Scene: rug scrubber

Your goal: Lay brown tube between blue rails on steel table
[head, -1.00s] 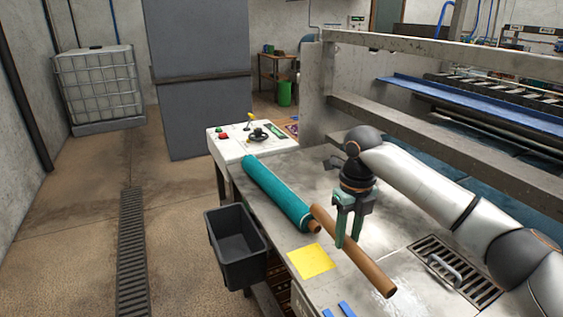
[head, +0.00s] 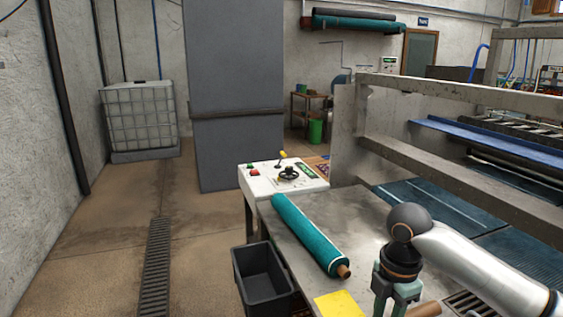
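The brown tube (head: 424,310) is at the bottom edge of the head view, mostly cut off by the frame and hidden behind my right gripper. My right gripper (head: 396,301) points down over the near part of the steel table (head: 375,228). Its fingertips are out of frame, but the tube shows close beside its fingers, as if held. The blue rails are not in view now. My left gripper is not in view.
A teal roll (head: 308,236) with a brown core lies along the table's left side. A yellow cloth (head: 339,304) lies near its end. A control panel (head: 284,180) stands at the far end.

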